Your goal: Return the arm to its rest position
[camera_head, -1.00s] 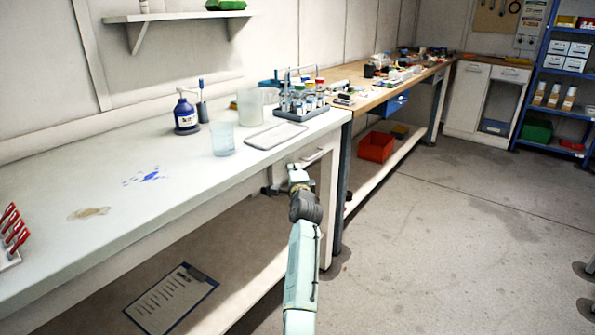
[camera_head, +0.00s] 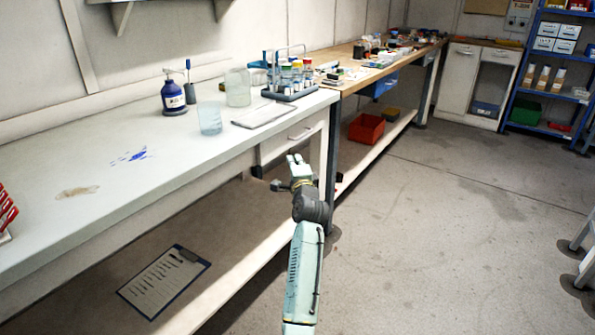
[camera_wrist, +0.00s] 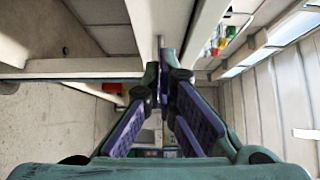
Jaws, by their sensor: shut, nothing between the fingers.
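My gripper (camera_wrist: 160,85) shows in the wrist view, its two fingers with purple pads meeting at the tips. It is shut and holds nothing. In the head view my arm reaches forward from the bottom, and my gripper (camera_head: 281,186) is in front of the white bench (camera_head: 165,200), below its top and close to the drawer front (camera_head: 298,135). I cannot tell whether it touches the bench. The fingers are small in the head view.
On the bench stand a blue bottle (camera_head: 173,95), a clear beaker (camera_head: 209,119), a jug (camera_head: 238,87), a tray (camera_head: 264,115) and a tube rack (camera_head: 291,90). A clipboard (camera_head: 165,280) lies on the lower shelf. A red bin (camera_head: 366,128) sits further back.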

